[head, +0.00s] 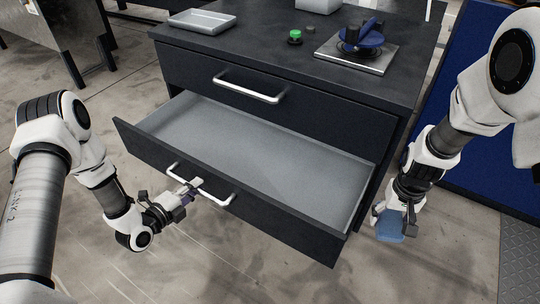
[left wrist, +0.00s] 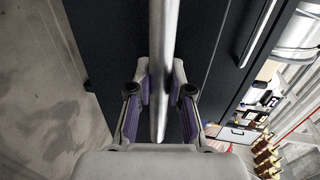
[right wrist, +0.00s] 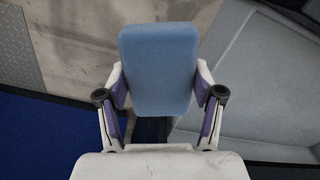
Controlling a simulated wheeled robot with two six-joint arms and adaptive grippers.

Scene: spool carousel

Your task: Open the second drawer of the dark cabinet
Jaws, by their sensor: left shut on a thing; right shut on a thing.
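The dark cabinet (head: 290,59) fills the middle of the head view. Its second drawer (head: 220,190) is pulled well out, and its grey inside looks empty. My left gripper (head: 190,190) is shut on the bar handle (head: 215,196) of that drawer; the handle (left wrist: 163,70) runs between the fingers in the left wrist view. The top drawer (head: 250,88), with its own bar handle, is closed. My right gripper (head: 385,212) is shut on a blue block (head: 391,228), held beside the cabinet's right side. The block (right wrist: 158,70) fills the space between the fingers in the right wrist view.
On the cabinet top are a grey tray (head: 202,21), a green button (head: 295,35) and a blue spool device on a metal plate (head: 355,60). A blue panel (head: 480,130) stands to the right. The floor in front is clear.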

